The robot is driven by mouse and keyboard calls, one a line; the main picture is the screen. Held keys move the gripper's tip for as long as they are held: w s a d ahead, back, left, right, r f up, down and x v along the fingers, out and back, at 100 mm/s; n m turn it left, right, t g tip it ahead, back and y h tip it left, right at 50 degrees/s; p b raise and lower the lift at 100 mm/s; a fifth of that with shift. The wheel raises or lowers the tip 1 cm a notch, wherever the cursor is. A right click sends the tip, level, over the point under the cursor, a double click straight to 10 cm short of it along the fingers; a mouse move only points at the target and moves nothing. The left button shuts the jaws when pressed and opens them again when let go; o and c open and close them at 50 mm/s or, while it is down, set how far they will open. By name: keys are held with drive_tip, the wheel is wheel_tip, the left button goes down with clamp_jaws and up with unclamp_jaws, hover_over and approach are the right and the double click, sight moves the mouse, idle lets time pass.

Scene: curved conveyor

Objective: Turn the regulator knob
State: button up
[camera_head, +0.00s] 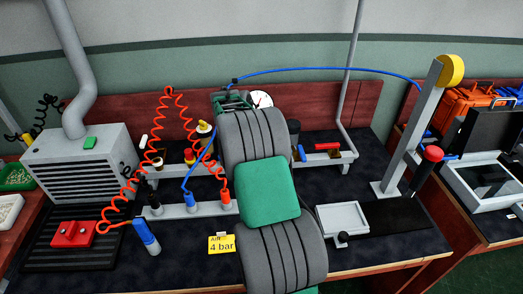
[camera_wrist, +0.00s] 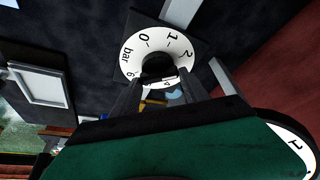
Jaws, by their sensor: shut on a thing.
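The regulator knob (camera_wrist: 158,65) is a small dark knob at the centre of a white dial marked 0, 1, 2 and "bar" in the wrist view. Part of the dial's scale is hidden behind my fingers. My gripper (camera_wrist: 158,82) is shut on the knob, one finger on each side. In the head view my gripper (camera_head: 233,101) is at the back of the bench, mostly behind my grey and green arm, which hides the knob. A white round gauge face (camera_head: 262,99) shows just right of it.
A metal manifold (camera_head: 185,209) with coiled red hoses and a blue hose is left of my arm. A grey ventilation box (camera_head: 80,165) and red block (camera_head: 73,234) stand farther left. A square tray (camera_head: 342,219) and grey post (camera_head: 412,130) are right. A blue hose arches overhead.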

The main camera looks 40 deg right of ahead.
drive_tip(key=m+p, duration=0.1)
drive_tip(key=m, duration=0.1)
drive_tip(key=m+g, duration=0.1)
drive_tip(key=m, duration=0.1)
drive_tip(key=shift+w+r+g+p, duration=0.15)
drive_tip(key=shift+g+p, duration=0.15)
drive_tip(key=shift+p, duration=0.1)
drive_tip(key=shift+m+g+y+p, duration=0.5)
drive_tip(key=shift+m+p, duration=0.45)
drive_tip(key=shift+m, duration=0.55)
drive_tip(key=o, duration=1.4)
drive_tip(key=p+v, duration=0.3)
drive_tip(key=v, duration=0.4)
drive_tip(key=shift+w+a+r, duration=0.1)
drive_tip(key=shift+a+r, duration=0.05)
drive_tip(key=shift+r, duration=0.1)
